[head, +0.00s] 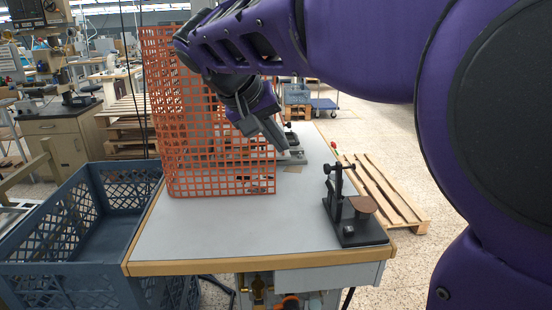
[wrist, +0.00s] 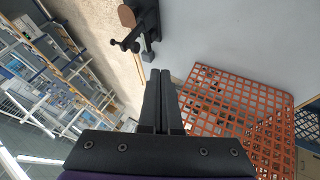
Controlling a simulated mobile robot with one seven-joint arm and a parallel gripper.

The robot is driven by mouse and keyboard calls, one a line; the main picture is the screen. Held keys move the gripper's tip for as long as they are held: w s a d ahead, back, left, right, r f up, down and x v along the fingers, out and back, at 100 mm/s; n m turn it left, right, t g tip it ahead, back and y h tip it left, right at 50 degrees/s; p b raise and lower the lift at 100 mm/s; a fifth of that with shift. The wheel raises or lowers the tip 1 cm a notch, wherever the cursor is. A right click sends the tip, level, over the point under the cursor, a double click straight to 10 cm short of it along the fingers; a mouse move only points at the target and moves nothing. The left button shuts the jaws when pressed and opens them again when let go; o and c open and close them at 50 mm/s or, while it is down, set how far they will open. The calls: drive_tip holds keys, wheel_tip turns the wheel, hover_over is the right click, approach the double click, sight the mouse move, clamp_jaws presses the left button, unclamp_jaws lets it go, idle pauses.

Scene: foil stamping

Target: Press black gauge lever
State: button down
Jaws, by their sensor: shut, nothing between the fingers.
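A black stamping device (head: 362,232) with an upright post, a round brown pad and black knobs stands at the table's right front edge. It also shows at the top of the wrist view (wrist: 150,22), beyond my fingertips. A second, smaller device with a grey base (head: 296,157) and a black knob stands farther back, partly hidden behind my gripper. I cannot tell for sure which of them bears the black gauge lever. My gripper (head: 281,152) is shut and empty, pointing down over the back of the table. Its fingers (wrist: 160,73) lie together in the wrist view, apart from the front device.
A tall orange mesh basket (head: 222,187) stands on the table (head: 240,235) just left of my gripper; it also shows in the wrist view (wrist: 225,105). A blue crate (head: 60,240) is at the left. Wooden pallets (head: 385,190) lie right of the table. The table's front middle is clear.

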drive_tip(key=w+d+f, duration=0.4)
drive_tip(key=d+f, duration=0.3)
drive_tip(key=d, duration=0.1)
drive_tip(key=shift+w+d+f+b, duration=0.2)
drive_tip(key=shift+d+f+b, duration=0.05)
drive_tip(key=shift+f+b, duration=0.15)
drive_tip(key=shift+d+r, duration=0.15)
drive_tip(key=shift+r, duration=0.05)
